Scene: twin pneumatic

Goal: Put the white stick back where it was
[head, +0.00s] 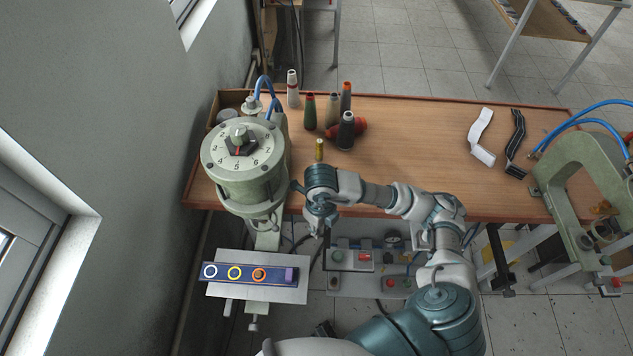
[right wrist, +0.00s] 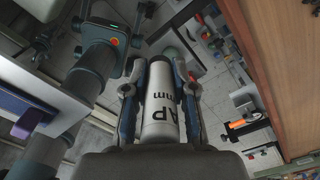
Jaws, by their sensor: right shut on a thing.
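My right gripper (right wrist: 160,105) is shut on the white stick (right wrist: 159,108), a white cylinder with black lettering that lies between its two fingers. In the head view my right gripper (head: 318,224) points down in front of the table's near edge, right of the ring board; the stick cannot be made out there. The dark blue ring board (head: 222,277) lies on a grey plate. Its white ring (head: 210,270) and yellow ring (head: 234,272) look empty. An orange piece (head: 259,275) sits in the orange ring, and a purple piece (head: 290,274) stands at the right end. My left gripper is not in view.
A green press with a numbered dial (head: 240,165) stands behind the board. Several thread spools (head: 310,110) and a small brass cylinder (head: 319,150) stand on the wooden table (head: 420,130). A control box (head: 365,258) is below the arm. Another green press (head: 560,185) is at right.

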